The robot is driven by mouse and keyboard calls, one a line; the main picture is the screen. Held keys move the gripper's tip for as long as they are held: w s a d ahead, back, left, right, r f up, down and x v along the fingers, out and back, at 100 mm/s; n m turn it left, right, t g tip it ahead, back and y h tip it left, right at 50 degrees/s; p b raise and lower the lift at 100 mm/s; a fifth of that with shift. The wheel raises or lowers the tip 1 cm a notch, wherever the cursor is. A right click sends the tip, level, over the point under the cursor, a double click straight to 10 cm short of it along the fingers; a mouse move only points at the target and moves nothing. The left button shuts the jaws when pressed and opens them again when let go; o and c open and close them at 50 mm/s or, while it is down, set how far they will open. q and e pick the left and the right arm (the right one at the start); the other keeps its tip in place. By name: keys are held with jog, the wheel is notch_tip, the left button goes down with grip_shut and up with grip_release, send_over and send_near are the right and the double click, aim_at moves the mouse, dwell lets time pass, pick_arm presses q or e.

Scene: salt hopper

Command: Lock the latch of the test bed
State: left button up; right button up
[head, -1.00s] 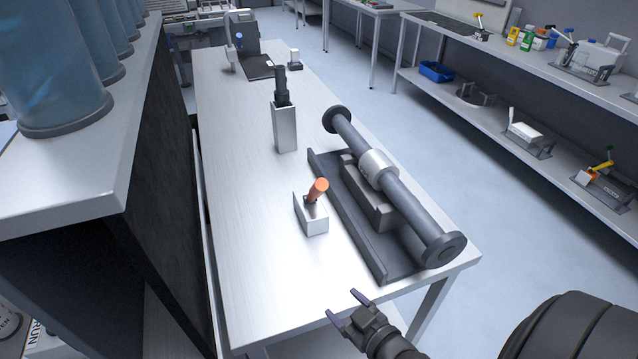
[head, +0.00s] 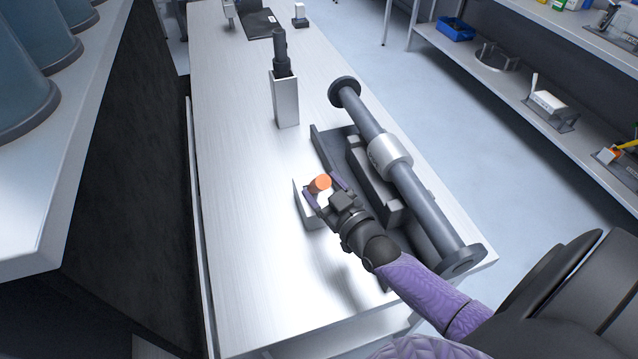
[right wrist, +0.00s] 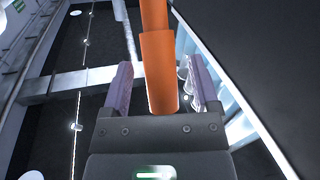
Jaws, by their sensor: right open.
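The test bed is a dark base (head: 323,142) with a grey pipe (head: 417,193) lying along it. Beside its left edge stands a small silver block (head: 301,209) with an orange latch handle (head: 320,183) sticking up. My right gripper (head: 323,191) is at the handle and hides part of the block. In the right wrist view the orange handle (right wrist: 160,75) stands between the two open purple fingers, with a gap on each side. My left gripper is not in view.
A silver holder (head: 285,100) with a dark tool in it stands farther back on the metal table (head: 235,150). The table's left part is clear. A dark cabinet (head: 120,190) borders it on the left. Shelves (head: 560,130) stand to the right across the floor.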

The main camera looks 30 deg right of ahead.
jog(key=shift+w, duration=0.85)
grip_shut()
dwell(0.8)
